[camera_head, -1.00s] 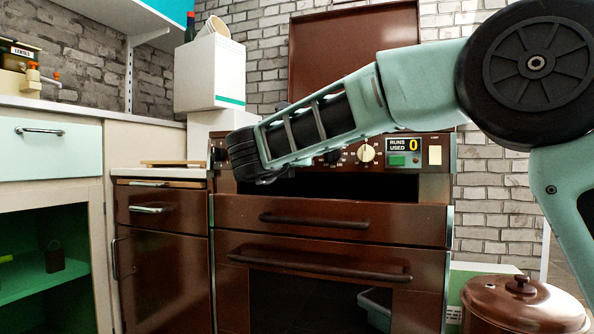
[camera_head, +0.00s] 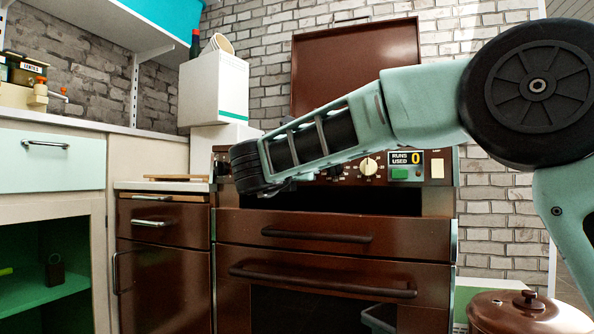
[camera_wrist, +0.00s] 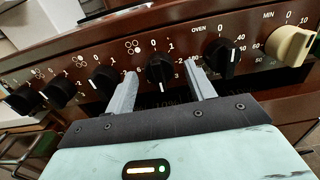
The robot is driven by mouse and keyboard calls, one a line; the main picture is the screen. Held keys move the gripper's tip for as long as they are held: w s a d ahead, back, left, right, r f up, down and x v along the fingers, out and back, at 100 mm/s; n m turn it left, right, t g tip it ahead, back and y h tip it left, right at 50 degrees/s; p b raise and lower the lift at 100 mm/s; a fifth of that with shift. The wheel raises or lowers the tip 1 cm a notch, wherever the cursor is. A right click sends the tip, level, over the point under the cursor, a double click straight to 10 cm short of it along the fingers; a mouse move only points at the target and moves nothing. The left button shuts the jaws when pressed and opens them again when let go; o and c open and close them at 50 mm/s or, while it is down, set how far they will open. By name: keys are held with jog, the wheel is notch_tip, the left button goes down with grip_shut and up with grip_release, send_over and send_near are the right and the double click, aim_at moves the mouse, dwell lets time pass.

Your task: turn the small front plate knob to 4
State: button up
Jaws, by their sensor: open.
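A row of black knobs runs along the brown stove panel in the wrist view. One black knob (camera_wrist: 160,71) sits between the two pale fingers of my gripper (camera_wrist: 161,80), with a 0 above it and 1, 2 and 3 down its right side. A plate symbol is printed at its upper left; I cannot tell for sure which plate it marks. My gripper is open, one finger on each side of this knob, with no clear contact. Another black knob (camera_wrist: 103,79) is left of the fingers. In the head view my arm hides my gripper and most knobs.
The black oven knob (camera_wrist: 222,57) is close to the right finger. A cream timer knob (camera_wrist: 289,45) is farther right; it also shows in the head view (camera_head: 369,166). The stove's raised brown lid (camera_head: 355,65) stands behind. A lidded brown pot (camera_head: 530,314) is at the lower right.

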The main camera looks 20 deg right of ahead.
jog(key=p+v, duration=0.6)
jog(key=v, duration=1.1)
jog(key=shift+s, duration=0.2)
jog(key=shift+a, duration=0.1)
